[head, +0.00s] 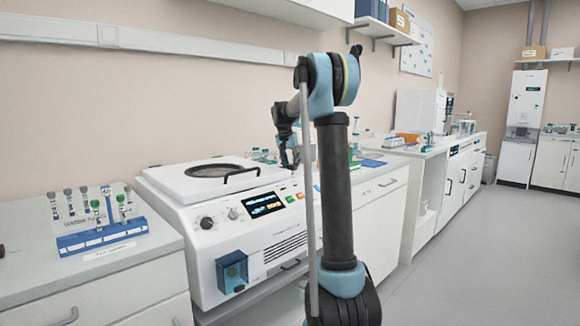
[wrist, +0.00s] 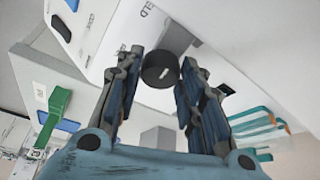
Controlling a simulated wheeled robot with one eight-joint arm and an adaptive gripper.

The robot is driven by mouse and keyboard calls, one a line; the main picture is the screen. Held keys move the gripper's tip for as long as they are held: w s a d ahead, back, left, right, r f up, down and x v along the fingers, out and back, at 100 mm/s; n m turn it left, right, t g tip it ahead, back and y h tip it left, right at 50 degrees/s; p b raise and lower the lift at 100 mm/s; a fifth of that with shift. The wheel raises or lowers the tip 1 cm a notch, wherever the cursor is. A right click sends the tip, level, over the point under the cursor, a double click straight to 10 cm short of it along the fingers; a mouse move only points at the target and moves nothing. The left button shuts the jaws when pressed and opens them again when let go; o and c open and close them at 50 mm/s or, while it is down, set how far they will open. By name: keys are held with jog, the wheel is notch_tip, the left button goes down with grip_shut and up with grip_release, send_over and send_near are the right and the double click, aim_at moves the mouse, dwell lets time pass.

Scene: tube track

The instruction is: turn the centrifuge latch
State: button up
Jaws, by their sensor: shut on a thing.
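The white centrifuge (head: 255,240) stands on the bench, with a round lid on top, a black lid handle (head: 228,178), and a lit display (head: 264,204) on its front panel. My gripper (head: 290,160) is at its right end in the head view. In the wrist view, my gripper (wrist: 162,84) has its two dark fingers on either side of a round black knob with a white mark, which looks like the latch (wrist: 158,69). The fingers are shut on this knob. In the head view I cannot make out the latch behind my arm.
A blue rack (head: 100,236) with several capped tubes stands on the left bench. A green object (wrist: 58,106) lies left of my fingers in the wrist view, and teal-edged items (wrist: 255,125) lie right. Counters run along the wall; the floor (head: 460,240) at right is clear.

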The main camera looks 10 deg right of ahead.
jog(key=n+y, duration=0.1)
jog(key=n, duration=0.3)
jog(key=shift+d+y, duration=0.2)
jog(key=shift+y, duration=0.2)
jog(key=n+y, duration=0.1)
jog(key=n, duration=0.3)
jog(key=shift+d+t, duration=0.1)
jog(key=shift+t, duration=0.2)
jog(key=n+y, duration=0.1)
jog(key=n, duration=0.2)
jog(key=shift+d+n+y, duration=0.2)
jog(key=shift+n+y, duration=0.1)
jog(key=shift+y, duration=0.1)
jog(key=n, duration=0.2)
jog(key=n+g+y, duration=0.1)
jog(key=n, duration=0.1)
jog(key=shift+w+d+g, duration=0.1)
jog(key=shift+g, duration=0.2)
jog(key=shift+n, duration=0.3)
jog(key=o, duration=1.1)
jog(key=shift+c, duration=0.2)
jog(key=v, duration=1.2)
